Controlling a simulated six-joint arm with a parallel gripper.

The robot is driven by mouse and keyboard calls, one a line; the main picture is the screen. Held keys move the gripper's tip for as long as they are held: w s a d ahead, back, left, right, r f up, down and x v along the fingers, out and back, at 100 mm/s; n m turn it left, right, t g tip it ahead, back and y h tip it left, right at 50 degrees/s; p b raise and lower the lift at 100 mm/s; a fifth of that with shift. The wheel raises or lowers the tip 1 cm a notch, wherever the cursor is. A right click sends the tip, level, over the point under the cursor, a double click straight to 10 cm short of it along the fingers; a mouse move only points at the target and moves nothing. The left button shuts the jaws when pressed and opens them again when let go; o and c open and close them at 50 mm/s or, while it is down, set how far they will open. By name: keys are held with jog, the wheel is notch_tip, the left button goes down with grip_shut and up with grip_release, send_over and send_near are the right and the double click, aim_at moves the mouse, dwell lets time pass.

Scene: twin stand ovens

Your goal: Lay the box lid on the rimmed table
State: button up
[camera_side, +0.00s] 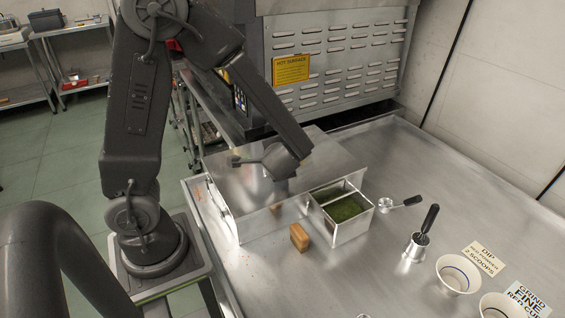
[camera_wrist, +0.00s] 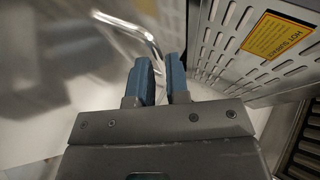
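The box lid (camera_side: 232,178) is a broad, shiny metal sheet over the long steel box (camera_side: 262,226) in the side view. I cannot tell whether it rests on the box or is slightly clear of it. Its bent rod handle (camera_wrist: 152,45) runs down between my blue fingers in the wrist view. My gripper (camera_wrist: 160,75) is nearly closed, with the rod in the narrow gap. The rimmed table (camera_side: 300,285) is the steel worktop under the box.
A two-part bin (camera_side: 352,229) with green contents adjoins the box. The oven (camera_side: 335,50) rises behind.

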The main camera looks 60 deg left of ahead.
jog(key=shift+x, duration=1.4)
jog(key=shift+c, duration=0.4)
grip_shut()
